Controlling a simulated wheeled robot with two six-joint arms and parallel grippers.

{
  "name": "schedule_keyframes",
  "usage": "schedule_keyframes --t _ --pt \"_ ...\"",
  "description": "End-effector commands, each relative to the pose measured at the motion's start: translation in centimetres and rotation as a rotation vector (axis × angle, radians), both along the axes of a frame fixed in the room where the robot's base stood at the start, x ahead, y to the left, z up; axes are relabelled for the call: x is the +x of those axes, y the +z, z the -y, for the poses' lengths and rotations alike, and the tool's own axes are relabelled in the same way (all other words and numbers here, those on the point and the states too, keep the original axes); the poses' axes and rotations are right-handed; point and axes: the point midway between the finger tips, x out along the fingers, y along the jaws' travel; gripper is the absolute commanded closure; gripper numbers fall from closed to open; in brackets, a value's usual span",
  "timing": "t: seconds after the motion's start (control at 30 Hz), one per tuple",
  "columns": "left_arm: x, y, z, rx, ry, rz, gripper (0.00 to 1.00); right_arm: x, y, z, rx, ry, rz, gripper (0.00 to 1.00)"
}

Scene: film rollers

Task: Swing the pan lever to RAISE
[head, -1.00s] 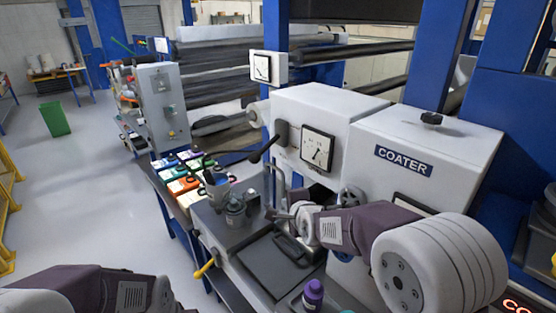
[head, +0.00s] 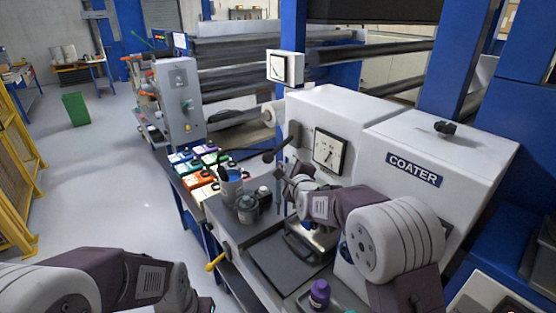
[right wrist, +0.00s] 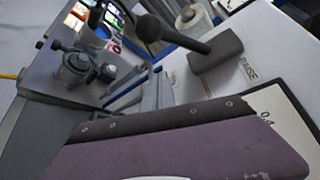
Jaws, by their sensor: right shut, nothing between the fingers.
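The pan lever is a dark arm with a round black knob (head: 268,157). It slants down and left from its pivot on the left part of the white coater (head: 345,113). In the right wrist view the lever (right wrist: 180,44) shows large, with its knob pointing up-left, away from the RAISE lettering (right wrist: 247,70) beside its thick base. My right gripper (head: 284,174) is shut and empty, just below and right of the knob. It looks close to the lever, but contact cannot be told. My left arm shows at bottom left; its gripper is out of view.
A dial gauge (head: 328,151) sits right of the lever. Coloured ink tubs (head: 197,180) stand to the left. Open floor lies further left.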

Motion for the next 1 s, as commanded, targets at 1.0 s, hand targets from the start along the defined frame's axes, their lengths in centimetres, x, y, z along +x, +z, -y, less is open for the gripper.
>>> schedule_keyframes --t 1.0 --pt "0.0 3.8 0.0 0.0 0.0 0.0 1.0 2.1 1.2 -3.9 0.016 0.0 -0.01 1.0"
